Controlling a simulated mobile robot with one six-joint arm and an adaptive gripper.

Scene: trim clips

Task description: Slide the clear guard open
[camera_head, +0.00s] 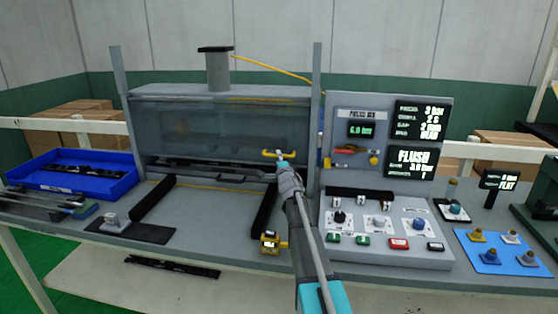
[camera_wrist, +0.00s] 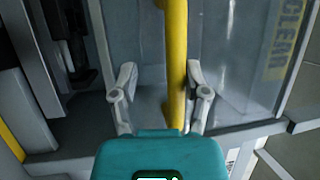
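The clear guard (camera_head: 205,128) is a see-through panel across the front of the grey press, with its lower edge down near the press bed. Its yellow handle (camera_head: 268,153) is at the lower right of the panel. My gripper (camera_head: 283,162) is at the handle, reaching up from the front. In the wrist view the yellow handle bar (camera_wrist: 176,60) passes between the two spread fingers of my gripper (camera_wrist: 160,80). The right finger is close to the bar; a gap shows at the left finger. The guard (camera_wrist: 235,70) is behind the bar.
A control panel (camera_head: 388,103) with displays and buttons stands right of the press. A blue tray (camera_head: 118,188) is at the left, and a blue mat (camera_head: 487,262) with knobs is at the right. A small yellow device (camera_head: 270,242) stands on the bench's front edge, left of my arm.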

